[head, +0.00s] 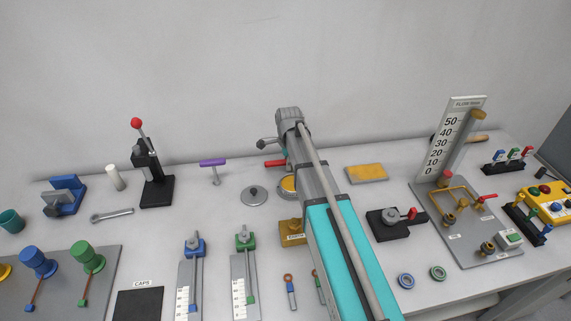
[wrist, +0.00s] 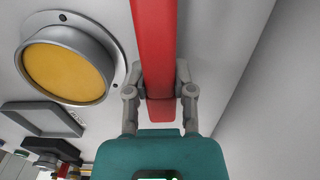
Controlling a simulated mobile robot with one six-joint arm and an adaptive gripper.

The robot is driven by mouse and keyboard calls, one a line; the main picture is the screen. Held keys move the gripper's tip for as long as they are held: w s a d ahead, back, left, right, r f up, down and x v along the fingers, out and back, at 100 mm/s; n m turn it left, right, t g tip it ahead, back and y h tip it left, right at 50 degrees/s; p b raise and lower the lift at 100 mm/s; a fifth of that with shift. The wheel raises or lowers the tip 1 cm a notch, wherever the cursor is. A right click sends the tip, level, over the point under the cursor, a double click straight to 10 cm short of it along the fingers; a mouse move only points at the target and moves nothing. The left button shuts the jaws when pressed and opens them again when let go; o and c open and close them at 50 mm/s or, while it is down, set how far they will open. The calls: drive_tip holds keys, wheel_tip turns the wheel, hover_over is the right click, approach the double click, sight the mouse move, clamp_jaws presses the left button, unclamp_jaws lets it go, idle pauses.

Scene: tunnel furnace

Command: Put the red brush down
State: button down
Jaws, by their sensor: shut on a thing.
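The red brush shows as a long red bar (wrist: 155,35) in the wrist view, running from the top edge down between my fingers. My gripper (wrist: 162,85) is shut on it, one grey finger on each side. In the head view a short red piece of the brush (head: 274,163) sticks out to the left of my arm, near the back of the table. My arm hides the rest of it and my fingers there. I cannot tell whether the brush touches the table.
A round yellow-faced port with a grey rim (wrist: 65,70) is left of the brush; it also shows in the head view (head: 288,184). A grey lid (head: 254,196) and a purple-handled tool (head: 213,168) lie left, a yellow block (head: 367,173) right.

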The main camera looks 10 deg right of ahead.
drive_tip(key=shift+f, duration=0.2)
drive_tip(key=shift+c, duration=2.3)
unclamp_jaws()
drive_tip(key=shift+r, duration=0.1)
drive_tip(key=shift+r, duration=0.2)
wheel_tip(320, 180, up, 12)
drive_tip(key=p, duration=1.2)
drive_tip(key=shift+d, duration=0.1)
drive_tip(key=shift+s+f, duration=0.1)
